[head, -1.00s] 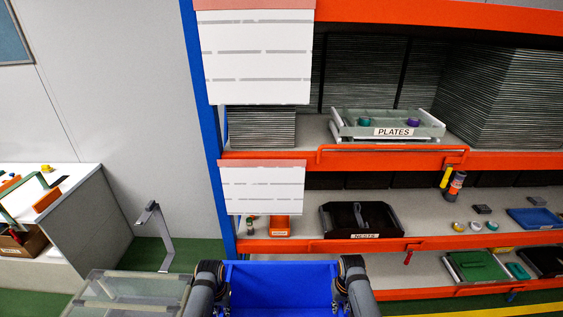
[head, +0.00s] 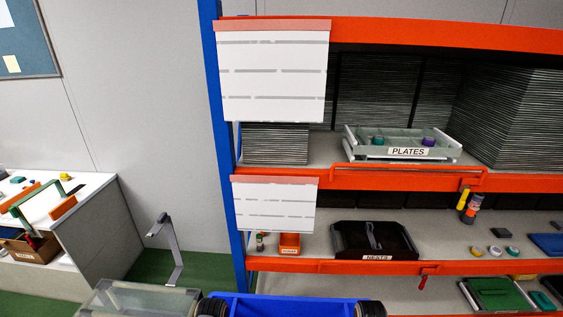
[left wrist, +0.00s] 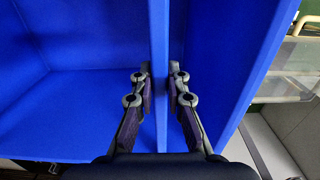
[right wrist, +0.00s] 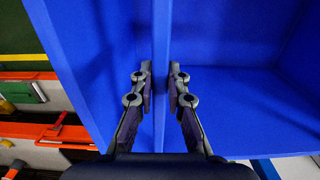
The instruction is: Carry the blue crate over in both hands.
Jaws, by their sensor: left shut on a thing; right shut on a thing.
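The blue crate (head: 280,306) shows at the bottom of the head view, cut off by the picture's edge. My left gripper (left wrist: 160,88) is shut on one wall of the crate (left wrist: 85,100), with one finger on each side of the wall. My right gripper (right wrist: 160,88) is shut on another wall of the crate (right wrist: 240,100) in the same way. The parts of the crate's floor seen in both wrist views look empty. In the head view only the dark ends of my arms show at the crate's two sides, and the fingertips are hidden.
An orange and blue shelf rack (head: 380,179) stands ahead, with a tray marked PLATES (head: 400,145) and a black tray (head: 374,240). A clear box (head: 140,300) stands left of the crate. A white bench (head: 85,215) is at the far left, with green floor (head: 150,266) beside it.

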